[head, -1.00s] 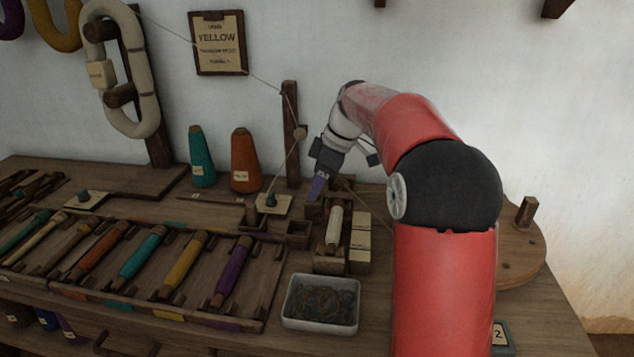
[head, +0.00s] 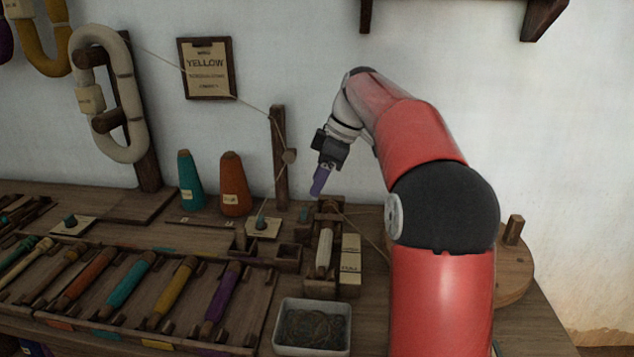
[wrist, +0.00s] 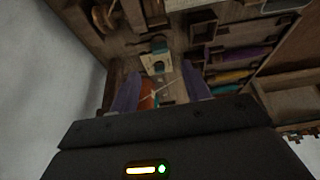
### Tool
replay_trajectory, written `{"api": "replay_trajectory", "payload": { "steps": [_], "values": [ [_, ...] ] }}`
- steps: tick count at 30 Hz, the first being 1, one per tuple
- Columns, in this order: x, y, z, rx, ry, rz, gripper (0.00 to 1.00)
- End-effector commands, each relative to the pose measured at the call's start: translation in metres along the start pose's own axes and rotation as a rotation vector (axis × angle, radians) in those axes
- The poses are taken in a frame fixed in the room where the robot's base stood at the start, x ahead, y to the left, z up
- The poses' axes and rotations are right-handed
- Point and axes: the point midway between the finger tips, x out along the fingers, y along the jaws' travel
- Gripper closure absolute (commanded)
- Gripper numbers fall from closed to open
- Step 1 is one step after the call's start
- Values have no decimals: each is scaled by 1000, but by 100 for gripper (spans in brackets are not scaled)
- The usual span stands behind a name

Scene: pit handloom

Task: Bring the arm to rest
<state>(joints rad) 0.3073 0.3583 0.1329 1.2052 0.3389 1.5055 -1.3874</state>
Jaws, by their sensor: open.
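My gripper (head: 320,182) hangs in the air above the bench, pointing down, near the wooden post and the small winder with the pale bobbin. Its purple fingers stand apart in the wrist view (wrist: 168,92), with nothing held between them. My red arm reaches up from the lower right and bends over to the gripper. Beyond the fingers, the wrist view shows an orange cone (wrist: 148,95) and a pale card with a teal piece (wrist: 157,62).
The wooden post (head: 279,155) stands just left of my gripper, with a thread running to it. Teal (head: 189,183) and orange cones stand behind a rack of coloured bobbins (head: 130,280). A white tray (head: 312,327) sits in front.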

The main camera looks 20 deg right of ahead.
Motion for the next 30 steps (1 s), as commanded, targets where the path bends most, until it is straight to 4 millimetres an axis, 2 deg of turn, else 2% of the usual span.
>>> {"api": "replay_trajectory", "payload": {
  "steps": [5, 8, 11, 17, 20, 24, 27, 30],
  "values": [
    [0, -2, 0, 6, -3, 2, 53],
    [-4, -16, -4, 50, -19, 20, 53],
    [-9, -47, -6, 151, -51, 65, 53],
    [-12, -133, 8, 451, -95, 212, 53],
    [-7, -176, 24, 598, -87, 291, 53],
    [10, -232, 54, 793, -44, 392, 53],
    [26, -264, 76, 907, 0, 447, 53],
    [40, -286, 94, 993, 42, 483, 53]
  ]
}}
